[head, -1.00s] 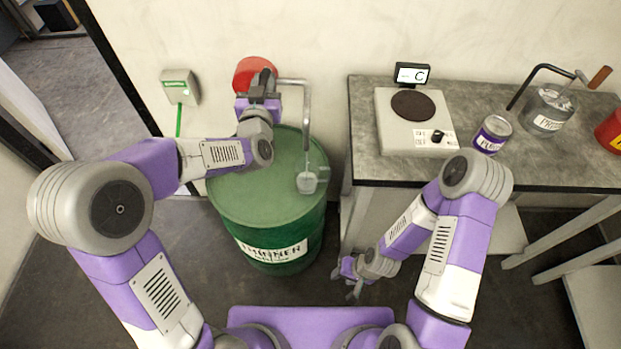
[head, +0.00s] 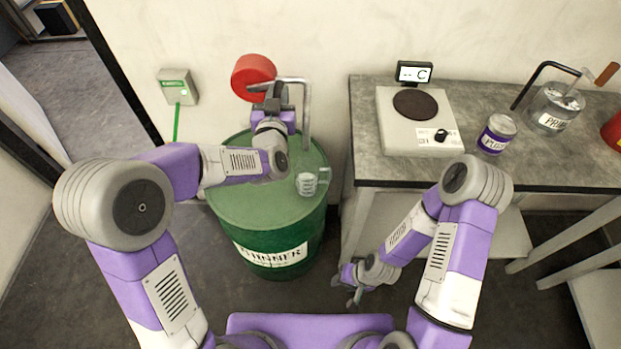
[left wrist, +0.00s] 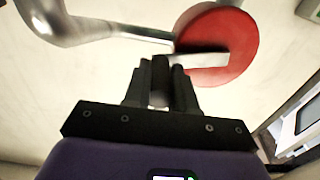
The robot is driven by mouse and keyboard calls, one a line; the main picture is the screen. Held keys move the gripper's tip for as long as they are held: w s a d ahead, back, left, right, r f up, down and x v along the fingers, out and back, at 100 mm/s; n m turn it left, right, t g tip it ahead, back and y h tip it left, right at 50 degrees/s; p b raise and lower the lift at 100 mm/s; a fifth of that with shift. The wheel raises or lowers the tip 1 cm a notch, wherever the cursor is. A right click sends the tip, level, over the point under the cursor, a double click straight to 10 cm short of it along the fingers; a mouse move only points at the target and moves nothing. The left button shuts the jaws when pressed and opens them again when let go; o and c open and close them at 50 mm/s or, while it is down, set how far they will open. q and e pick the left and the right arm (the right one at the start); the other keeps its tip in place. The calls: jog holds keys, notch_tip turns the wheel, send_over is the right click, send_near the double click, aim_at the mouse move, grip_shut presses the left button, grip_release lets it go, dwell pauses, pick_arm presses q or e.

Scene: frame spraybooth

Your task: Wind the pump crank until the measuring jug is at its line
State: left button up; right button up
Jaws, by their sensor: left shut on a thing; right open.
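The pump's red wheel (head: 253,77) stands above the green thinner drum (head: 262,215). A grey spout pipe (head: 306,120) bends down from the pump toward the drum top. The clear measuring jug (head: 307,183) stands on the drum lid under the spout; its level against its line is too small to read. My left gripper (head: 275,92) is at the pump, in front of the wheel. In the left wrist view its fingers (left wrist: 161,80) are shut on the crank handle, by the red wheel (left wrist: 222,45). My right gripper (head: 350,285) is open and empty, low beside the drum.
A grey bench (head: 365,140) on the right holds a hotplate (head: 418,130), a purple-labelled can (head: 496,134) and a primer pot (head: 553,108). Floor shows between drum and bench.

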pick_arm(q)
jog(key=o, duration=0.6)
jog(key=c, duration=0.6)
jog(key=shift+f, duration=0.15)
jog(key=f, duration=0.5)
jog(key=shift+a+f, duration=0.2)
jog(key=shift+a, duration=0.2)
jog(key=a+f, duration=0.1)
jog(key=a, duration=0.1)
jog(key=a+f, duration=0.2)
jog(key=shift+w+f, duration=0.1)
jog(key=shift+w, duration=0.05)
jog(key=shift+a+f, duration=0.2)
jog(key=shift+a, duration=0.9)
